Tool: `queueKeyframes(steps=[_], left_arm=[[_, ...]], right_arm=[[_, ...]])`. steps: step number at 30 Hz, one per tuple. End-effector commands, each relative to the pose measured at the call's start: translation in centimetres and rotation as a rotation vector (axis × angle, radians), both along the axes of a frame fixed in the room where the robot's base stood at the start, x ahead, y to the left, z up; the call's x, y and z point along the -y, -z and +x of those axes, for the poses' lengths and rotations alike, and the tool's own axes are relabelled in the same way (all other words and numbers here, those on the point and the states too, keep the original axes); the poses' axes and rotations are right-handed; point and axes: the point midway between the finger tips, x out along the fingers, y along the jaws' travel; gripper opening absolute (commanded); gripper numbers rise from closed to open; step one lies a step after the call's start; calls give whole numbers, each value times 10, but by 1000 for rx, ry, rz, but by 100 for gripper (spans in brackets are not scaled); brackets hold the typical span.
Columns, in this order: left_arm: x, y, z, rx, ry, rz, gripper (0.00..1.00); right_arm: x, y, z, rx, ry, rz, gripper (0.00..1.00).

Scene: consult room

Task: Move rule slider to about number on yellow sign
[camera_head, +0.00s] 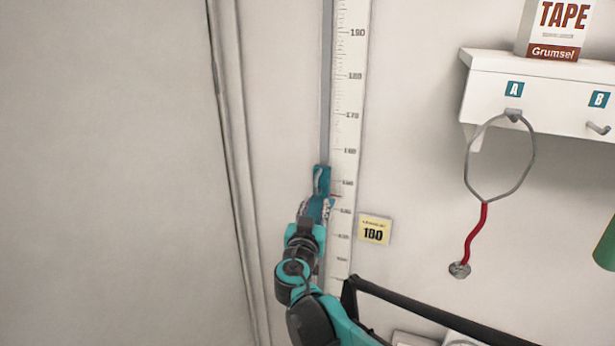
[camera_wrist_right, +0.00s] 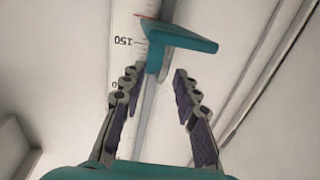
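The rule (camera_head: 347,110) is a tall white strip with printed numbers, fixed upright on the wall. Its teal slider (camera_head: 321,180) sits close to the 150 mark; the right wrist view shows the slider (camera_wrist_right: 182,38) with a red line just above 150. The yellow sign (camera_head: 375,230) on the wall, right of the rule, appears to read 180. My right gripper (camera_head: 318,207) is just below the slider. In the right wrist view its fingers (camera_wrist_right: 155,75) are apart, one on each side of the slider's narrow stem, without clear contact. My left gripper is out of view.
A white shelf (camera_head: 545,85) at the upper right holds a TAPE box (camera_head: 555,28). A stethoscope (camera_head: 485,205) hangs from its hook A. A dark bar (camera_head: 430,312) crosses the lower right. The wall along the rule above the slider is clear.

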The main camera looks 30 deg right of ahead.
Motion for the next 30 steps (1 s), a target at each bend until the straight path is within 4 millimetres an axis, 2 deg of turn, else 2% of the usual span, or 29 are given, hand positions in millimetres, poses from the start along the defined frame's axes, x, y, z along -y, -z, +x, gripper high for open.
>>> queueKeyframes(steps=[1, 5, 18, 29, 30], left_arm=[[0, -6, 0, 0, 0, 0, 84], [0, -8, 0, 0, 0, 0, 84], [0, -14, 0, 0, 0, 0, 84], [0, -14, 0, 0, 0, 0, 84], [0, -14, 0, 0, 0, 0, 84]], right_arm=[[0, -8, 3, 9, -3, -5, 30], [3, -11, 10, 21, -6, -8, 30], [42, -10, 60, 21, -6, -8, 30], [48, -9, 66, 19, -7, -8, 30], [48, -9, 66, 19, -7, -8, 28]])
